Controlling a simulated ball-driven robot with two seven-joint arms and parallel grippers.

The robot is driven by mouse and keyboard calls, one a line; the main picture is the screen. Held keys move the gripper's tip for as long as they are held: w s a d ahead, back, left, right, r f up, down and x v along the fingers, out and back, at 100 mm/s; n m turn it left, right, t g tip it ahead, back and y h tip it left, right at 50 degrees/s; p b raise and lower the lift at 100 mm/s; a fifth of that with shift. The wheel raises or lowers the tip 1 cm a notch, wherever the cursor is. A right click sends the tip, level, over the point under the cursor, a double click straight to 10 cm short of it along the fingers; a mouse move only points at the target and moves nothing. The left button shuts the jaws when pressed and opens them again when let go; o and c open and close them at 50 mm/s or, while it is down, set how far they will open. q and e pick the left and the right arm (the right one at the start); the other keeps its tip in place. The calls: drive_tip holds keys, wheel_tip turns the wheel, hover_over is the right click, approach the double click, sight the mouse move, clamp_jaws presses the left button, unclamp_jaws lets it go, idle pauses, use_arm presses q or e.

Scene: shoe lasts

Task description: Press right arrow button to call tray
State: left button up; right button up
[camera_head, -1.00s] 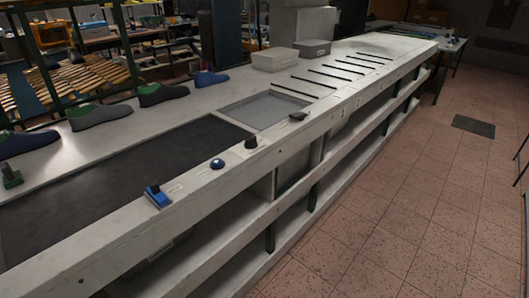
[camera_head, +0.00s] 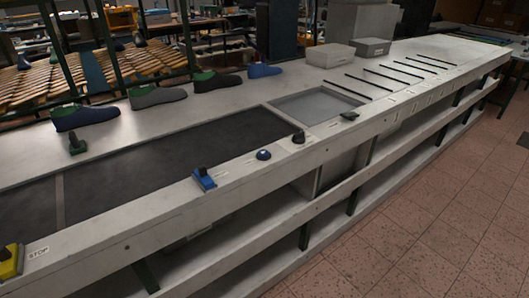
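Several controls sit along the front edge of the long pale workbench (camera_head: 110,212). A blue box with a dark top (camera_head: 205,179) is nearest the middle. To its right are a round blue button (camera_head: 264,155), a black knob (camera_head: 299,137) and a flat dark control (camera_head: 349,116). A yellow box with a dark top (camera_head: 10,262) is at the lower left, beside a label (camera_head: 38,252) reading STOP. No arrow marking is readable on any control. I cannot pick out the tray for certain. Neither of my grippers is in view.
Several shoe lasts, such as a grey one (camera_head: 157,97), stand along the bench's back. A dark belt surface (camera_head: 180,152) and a grey recessed panel (camera_head: 310,104) lie in the bench top. Two grey bins (camera_head: 330,56) stand farther back. Tiled floor (camera_head: 430,220) is clear at the right.

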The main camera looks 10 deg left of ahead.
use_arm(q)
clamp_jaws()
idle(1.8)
